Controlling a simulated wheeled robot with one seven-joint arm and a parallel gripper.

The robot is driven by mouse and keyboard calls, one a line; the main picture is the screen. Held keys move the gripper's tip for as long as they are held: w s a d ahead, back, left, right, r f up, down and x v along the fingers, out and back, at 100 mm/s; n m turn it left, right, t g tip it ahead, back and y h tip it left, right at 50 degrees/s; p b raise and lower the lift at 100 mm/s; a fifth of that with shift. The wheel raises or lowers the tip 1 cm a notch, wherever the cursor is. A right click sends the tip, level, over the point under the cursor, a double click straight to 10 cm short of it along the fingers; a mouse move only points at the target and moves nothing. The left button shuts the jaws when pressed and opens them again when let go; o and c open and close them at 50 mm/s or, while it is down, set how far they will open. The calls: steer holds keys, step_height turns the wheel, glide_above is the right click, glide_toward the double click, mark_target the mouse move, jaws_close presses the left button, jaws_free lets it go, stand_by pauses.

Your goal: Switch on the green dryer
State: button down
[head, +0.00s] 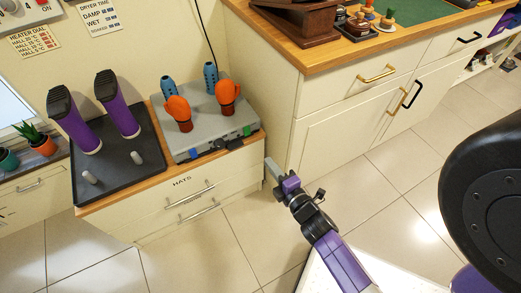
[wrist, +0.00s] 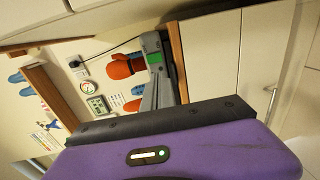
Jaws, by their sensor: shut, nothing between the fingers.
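A grey dryer (head: 208,130) stands on the wooden top of the drawer unit, with orange mittens (head: 178,108) and blue pieces upright on it. Its front edge has a blue patch (head: 192,153) at the left, a green patch (head: 247,130) at the right and small dark parts between them. I cannot tell whether it is one unit or two. The green patch also shows in the wrist view (wrist: 155,58). My gripper (head: 270,165) is shut and empty, in front of and below the dryer's right corner, apart from it. Its grey fingers (wrist: 152,96) point toward the dryer's green end.
A black tray (head: 115,168) with purple boots (head: 72,125) lies left of the dryer. The drawer unit below has handles (head: 190,195). A cream cabinet (head: 345,120) with a wooden top stands close at the right. The tiled floor (head: 235,240) in front is clear.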

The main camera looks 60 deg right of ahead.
mark_target(248, 135)
steer(key=b+x, duration=0.1)
steer(key=x, duration=1.2)
steer(key=shift+w+d, duration=0.15)
steer(key=shift+f, duration=0.1)
